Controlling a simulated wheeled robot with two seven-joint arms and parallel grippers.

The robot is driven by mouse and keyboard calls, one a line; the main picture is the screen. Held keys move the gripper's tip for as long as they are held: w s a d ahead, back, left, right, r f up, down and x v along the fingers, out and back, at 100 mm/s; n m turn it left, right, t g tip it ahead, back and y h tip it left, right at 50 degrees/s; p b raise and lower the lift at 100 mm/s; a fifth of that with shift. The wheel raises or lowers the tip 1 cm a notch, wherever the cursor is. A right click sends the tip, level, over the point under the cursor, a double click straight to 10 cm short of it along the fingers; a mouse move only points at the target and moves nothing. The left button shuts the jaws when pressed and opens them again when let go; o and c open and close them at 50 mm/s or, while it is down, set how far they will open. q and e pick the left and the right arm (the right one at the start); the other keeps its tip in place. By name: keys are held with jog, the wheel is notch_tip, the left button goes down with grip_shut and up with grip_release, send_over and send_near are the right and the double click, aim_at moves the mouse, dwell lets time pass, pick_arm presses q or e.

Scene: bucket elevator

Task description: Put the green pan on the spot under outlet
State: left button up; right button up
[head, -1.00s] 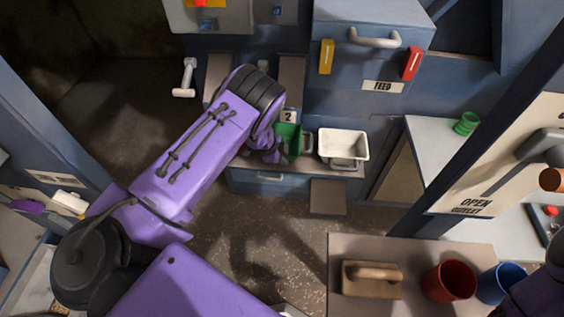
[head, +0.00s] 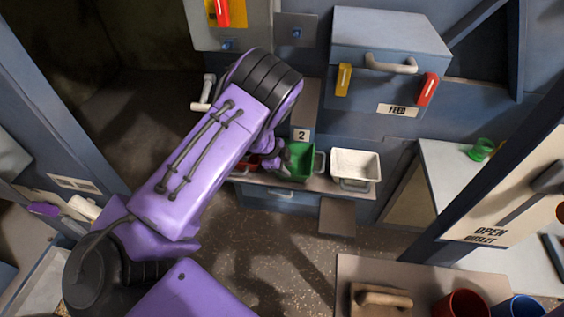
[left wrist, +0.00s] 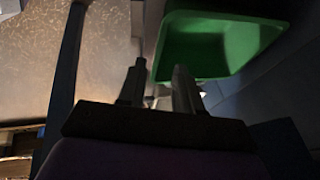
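The green pan (head: 299,160) sits on the low ledge, left of the white pan, with a grey handle at its right side in the head view. My left gripper (head: 276,164) is close beside the pan's left side, partly hidden by my arm. In the left wrist view the gripper's two fingers (left wrist: 158,88) stand apart with a gap, and the green pan (left wrist: 215,50) fills the upper right beyond them. Nothing is clearly held between the fingers. My right gripper is out of view.
The white pan (head: 355,165) stands right of the green pan, and a red item shows behind my gripper. A FEED box (head: 390,45) is above. A green cup (head: 482,149) lies on the right counter. A brown table (head: 350,268) with red and blue cups is in front.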

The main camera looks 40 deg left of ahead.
pick_arm(q)
jog(key=s+d+f+n+t, duration=0.1)
jog(key=s+d+f+n, duration=0.25)
jog(key=s+n, duration=0.3)
jog(key=s+d+f+n+t, duration=0.1)
jog(key=s+d+f+n, duration=0.25)
jog(key=s+n, duration=0.35)
jog(key=s+a+f+n+g+y, duration=0.1)
jog(key=s+n+y, duration=0.2)
jog(key=s, duration=0.6)
jog(key=s+a+f+n+g+y, duration=0.1)
jog(key=s+n+g+y, duration=0.1)
jog(key=s, duration=0.8)
jog(key=shift+s+a+n+y, duration=0.2)
jog(key=shift+a+n+y, duration=0.2)
jog(key=shift+n+y, duration=0.35)
